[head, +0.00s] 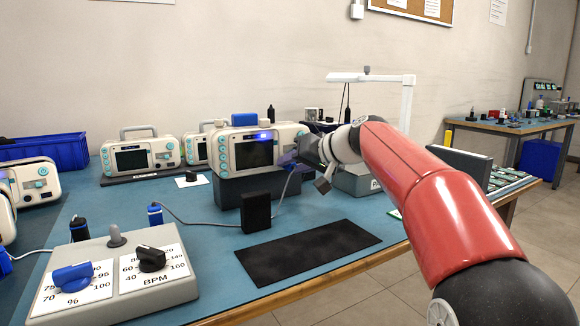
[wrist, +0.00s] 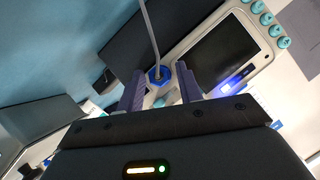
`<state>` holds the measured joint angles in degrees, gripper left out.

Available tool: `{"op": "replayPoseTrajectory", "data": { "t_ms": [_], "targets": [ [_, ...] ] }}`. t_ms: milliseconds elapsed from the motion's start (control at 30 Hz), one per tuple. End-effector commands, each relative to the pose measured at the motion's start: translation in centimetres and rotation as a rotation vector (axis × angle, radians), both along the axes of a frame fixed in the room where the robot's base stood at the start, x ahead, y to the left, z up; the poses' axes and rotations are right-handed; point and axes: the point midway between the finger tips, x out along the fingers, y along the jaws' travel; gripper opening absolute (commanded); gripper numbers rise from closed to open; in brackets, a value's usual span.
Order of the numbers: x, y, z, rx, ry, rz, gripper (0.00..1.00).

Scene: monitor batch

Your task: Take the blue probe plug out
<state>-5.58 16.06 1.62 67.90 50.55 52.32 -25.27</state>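The monitor (head: 254,152) stands on a dark block, with its screen facing front and a blue light lit above it. In the wrist view its screen (wrist: 216,54) is at the upper right. The blue probe plug (wrist: 159,74) sits at the monitor's side beside the screen, with a grey cable (wrist: 148,25) running from it. My gripper (head: 290,158) is at the monitor's right side and hides the plug in the head view. In the wrist view my gripper (wrist: 160,86) has its fingers apart, one on each side of the plug, with gaps showing.
The cable passes a black box (head: 256,212) in front of the monitor and runs to a blue-ended connector (head: 155,214). A control box (head: 115,270) with knobs is at the front left. A black mat (head: 308,250) lies bare. Other monitors (head: 140,156) stand to the left.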

Motion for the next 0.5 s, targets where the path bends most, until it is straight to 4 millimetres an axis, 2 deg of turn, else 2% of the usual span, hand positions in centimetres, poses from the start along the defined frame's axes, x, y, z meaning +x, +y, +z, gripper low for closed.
{"op": "replayPoseTrajectory", "data": {
  "t_ms": [33,300,500],
  "targets": [
    [-0.02,-0.01,0.01,0.000,0.000,0.000,0.33],
    [-0.02,-0.03,0.02,0.000,0.000,0.000,0.00],
    [-0.09,-0.09,0.02,0.000,-0.001,0.000,0.00]
  ]
}}
